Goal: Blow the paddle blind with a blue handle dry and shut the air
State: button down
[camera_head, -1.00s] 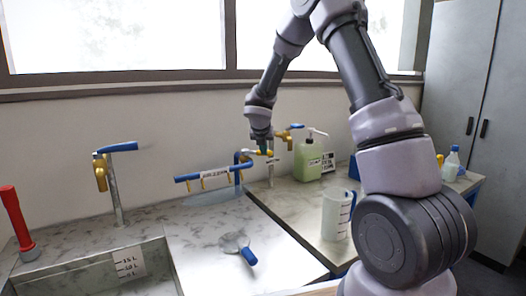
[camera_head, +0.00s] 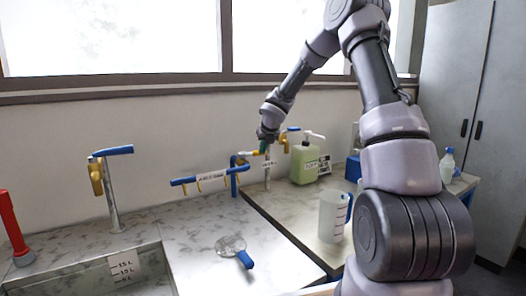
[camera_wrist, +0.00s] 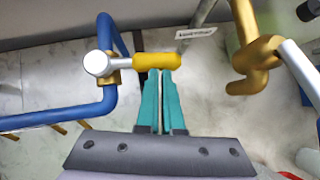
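The paddle blind (camera_head: 231,245) is a flat disc with a blue handle (camera_head: 245,259). It lies on the drainboard, right of the sink, and looks mottled; I cannot tell whether it is wet. The blue air pipe (camera_head: 233,182) stands behind it at the wall, with a bar of small nozzles reaching left. Its valve has a yellow lever (camera_wrist: 157,61), lying sideways across the wrist view. My gripper (camera_wrist: 160,73) has its teal fingers almost together, their tips right at the lever; contact is unclear. In the head view my gripper (camera_head: 264,147) is beside the pipe's top.
A blue-handled brass tap (camera_head: 108,175) and a red-topped post (camera_head: 13,225) stand by the sink (camera_head: 85,282) at left. A clear jug (camera_head: 332,218), a green bottle (camera_head: 304,163) and another brass tap (camera_wrist: 257,62) are right of the pipe. The drainboard around the blind is mostly clear.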

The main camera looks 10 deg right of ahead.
jog(key=shift+w+d+f, duration=0.1)
jog(key=shift+w+d, duration=0.05)
jog(key=shift+w, duration=0.3)
dwell(0.5)
